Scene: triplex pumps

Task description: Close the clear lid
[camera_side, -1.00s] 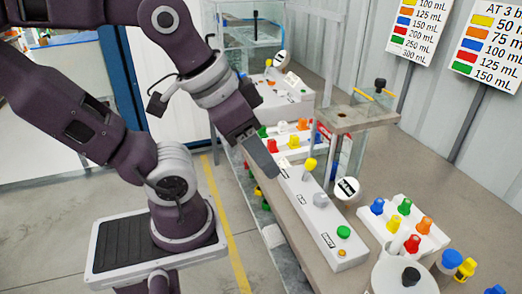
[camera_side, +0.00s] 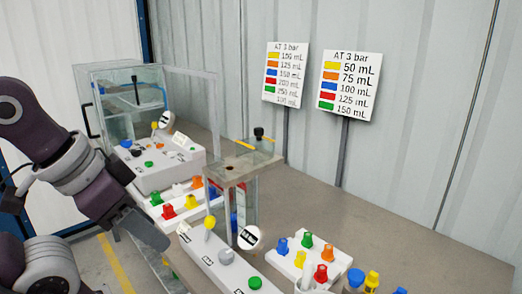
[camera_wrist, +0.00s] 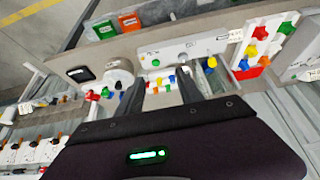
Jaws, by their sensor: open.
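A clear panel (camera_side: 266,148) with a black knob and yellow strips shows at the top of a clear upright box (camera_side: 247,205) in the side view. It looks like the clear lid; its exact angle is hard to tell. A beige plate (camera_side: 240,171) with a hole lies at the box top, beside the panel. My gripper (camera_side: 157,238) is at the lower left, apart from the lid and left of the white control box.
The long white control box (camera_side: 215,262) with a yellow knob stands in front. A rack of coloured caps (camera_side: 307,258) is at right, another (camera_side: 181,204) at left. A larger glass enclosure (camera_side: 110,105) stands at back left.

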